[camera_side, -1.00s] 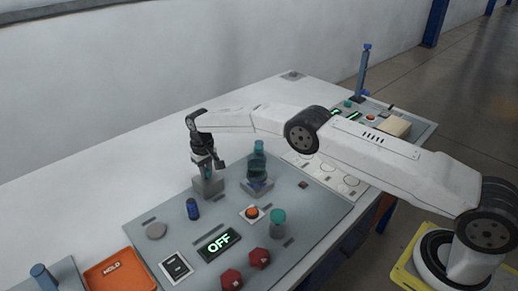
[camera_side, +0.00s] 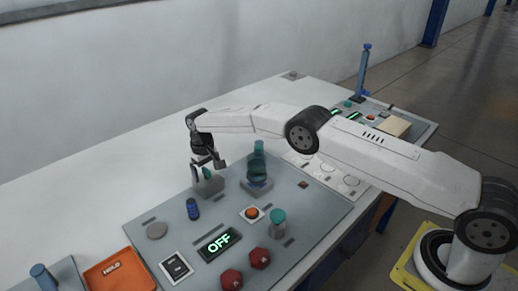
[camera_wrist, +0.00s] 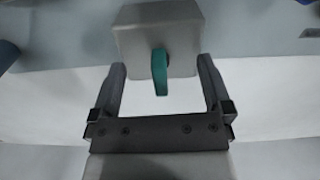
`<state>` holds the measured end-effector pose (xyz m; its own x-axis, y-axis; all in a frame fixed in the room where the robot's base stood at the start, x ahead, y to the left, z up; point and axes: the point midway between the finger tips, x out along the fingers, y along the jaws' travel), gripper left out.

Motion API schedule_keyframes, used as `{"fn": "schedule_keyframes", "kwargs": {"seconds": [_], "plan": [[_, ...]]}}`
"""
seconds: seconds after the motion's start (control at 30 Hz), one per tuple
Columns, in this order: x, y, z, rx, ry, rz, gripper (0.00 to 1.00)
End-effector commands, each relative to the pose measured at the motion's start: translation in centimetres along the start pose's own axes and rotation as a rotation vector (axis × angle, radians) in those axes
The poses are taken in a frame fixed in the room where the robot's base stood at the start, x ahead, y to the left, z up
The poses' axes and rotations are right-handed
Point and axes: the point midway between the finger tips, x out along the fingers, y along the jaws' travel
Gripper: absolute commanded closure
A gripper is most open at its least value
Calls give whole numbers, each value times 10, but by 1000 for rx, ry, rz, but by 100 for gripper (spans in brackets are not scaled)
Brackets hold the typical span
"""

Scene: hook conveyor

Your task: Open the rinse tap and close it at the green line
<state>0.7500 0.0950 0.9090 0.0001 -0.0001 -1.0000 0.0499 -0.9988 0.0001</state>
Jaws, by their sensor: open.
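The tap is a grey block (camera_side: 209,187) with a teal lever (camera_side: 208,174) on top, at the left of the grey panel. In the wrist view the lever (camera_wrist: 160,75) stands out from the block (camera_wrist: 158,35). My gripper (camera_side: 209,170) is open around the lever, one finger on each side. In the wrist view clear gaps show between the lever and both fingers. A glass vessel with blue-green contents (camera_side: 257,174) stands on a grey base right of the tap. I cannot make out a green line on it.
A dark blue cylinder (camera_side: 193,209), an orange button (camera_side: 251,213), a teal-capped jar (camera_side: 278,222), red knobs (camera_side: 260,258) and a display reading OFF (camera_side: 219,244) are on the panel. An orange tray (camera_side: 120,275) lies front left. The white tabletop behind is clear.

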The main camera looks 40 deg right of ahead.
Motion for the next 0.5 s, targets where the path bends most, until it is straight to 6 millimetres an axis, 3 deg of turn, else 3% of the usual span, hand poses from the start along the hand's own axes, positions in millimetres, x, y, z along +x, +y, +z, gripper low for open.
{"fn": "schedule_keyframes", "kwargs": {"seconds": [0.5], "plan": [[-28, 0, 0, 0, 1, 0, 0]]}}
